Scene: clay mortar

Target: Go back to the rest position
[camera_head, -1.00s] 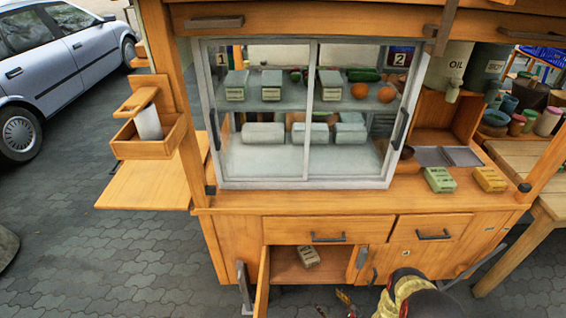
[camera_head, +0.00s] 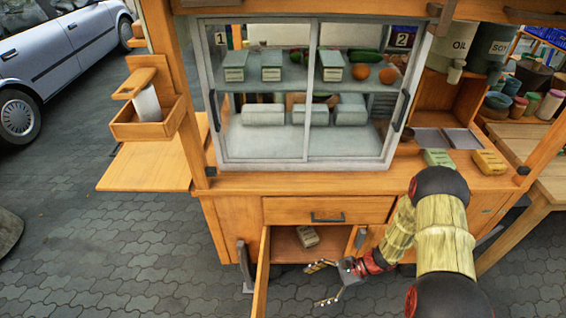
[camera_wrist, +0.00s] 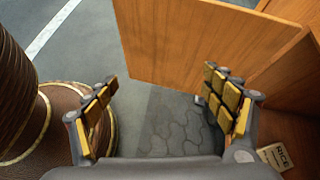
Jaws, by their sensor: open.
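My gripper (camera_head: 322,282) is open and empty in the head view, in front of the cart's open lower compartment. In the wrist view my gripper (camera_wrist: 166,100) shows its yellow-padded fingers spread wide with only paving between them. A small labelled packet (camera_head: 307,236) lies inside the open compartment, behind and left of the gripper and apart from it. The same packet shows at the lower right of the wrist view (camera_wrist: 275,156), labelled RICE.
The open wooden door (camera_head: 263,275) stands just left of the gripper, and it fills the upper middle of the wrist view (camera_wrist: 190,40). The glass cabinet (camera_head: 303,170) stands on the counter. Green (camera_head: 438,158) and yellow (camera_head: 488,162) packets lie at the counter's right.

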